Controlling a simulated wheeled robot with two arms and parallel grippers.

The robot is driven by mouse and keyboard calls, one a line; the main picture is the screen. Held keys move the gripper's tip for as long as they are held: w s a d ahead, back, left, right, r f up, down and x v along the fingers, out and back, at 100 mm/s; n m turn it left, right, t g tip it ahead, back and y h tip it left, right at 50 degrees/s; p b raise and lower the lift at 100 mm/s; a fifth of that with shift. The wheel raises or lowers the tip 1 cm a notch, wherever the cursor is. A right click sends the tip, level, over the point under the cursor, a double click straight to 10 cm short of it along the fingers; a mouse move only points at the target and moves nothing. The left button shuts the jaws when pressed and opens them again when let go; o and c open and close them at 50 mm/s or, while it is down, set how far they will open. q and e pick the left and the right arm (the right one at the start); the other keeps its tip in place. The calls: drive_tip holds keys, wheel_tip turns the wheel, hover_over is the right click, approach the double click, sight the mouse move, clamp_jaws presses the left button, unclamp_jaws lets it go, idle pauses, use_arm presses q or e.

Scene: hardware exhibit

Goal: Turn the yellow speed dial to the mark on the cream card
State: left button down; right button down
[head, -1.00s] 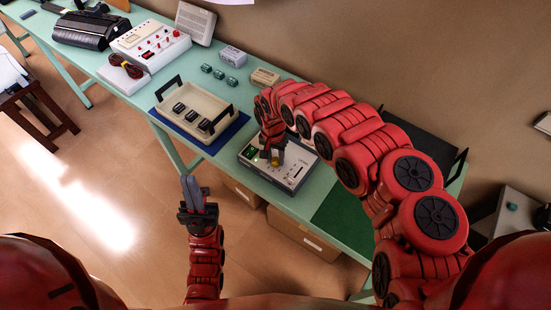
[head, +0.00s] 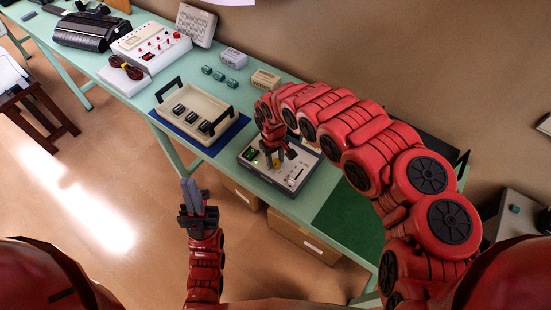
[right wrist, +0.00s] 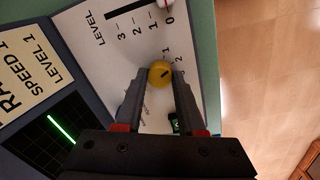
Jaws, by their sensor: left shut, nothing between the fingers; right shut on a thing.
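The yellow speed dial (right wrist: 160,73) sits on the pale panel of a grey device (head: 286,180). Its dark pointer line slants toward the upper right in the right wrist view, near the numbers 1 and 2. My right gripper (right wrist: 161,76) is shut on the dial from above; in the head view (head: 274,162) it covers most of it. The cream card (right wrist: 32,60) beside the panel reads "SPEED 1" and "LEVEL 1", with its top line cut off. My left gripper (head: 191,184) is shut and empty, off the table's front edge.
A level slider with a pale knob (right wrist: 165,3) and a dark screen with a green line (right wrist: 61,130) are on the device. A tray with black handles (head: 166,112) stands left on a blue mat. A green mat (head: 345,217) lies to the right.

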drive_tip(key=n, duration=0.6)
drive_tip(key=shift+n+p, duration=0.3)
drive_tip(key=shift+p, duration=0.1)
idle(0.3)
drive_tip(key=c, duration=0.5)
unclamp_jaws()
drive_tip(key=shift+r, duration=0.15)
wheel_tip(320, 180, up, 10)
wheel_tip(320, 180, up, 7)
drive_tip(key=p, duration=0.8)
hover_over(276, 163)
drive_tip(key=shift+s+a, duration=0.25)
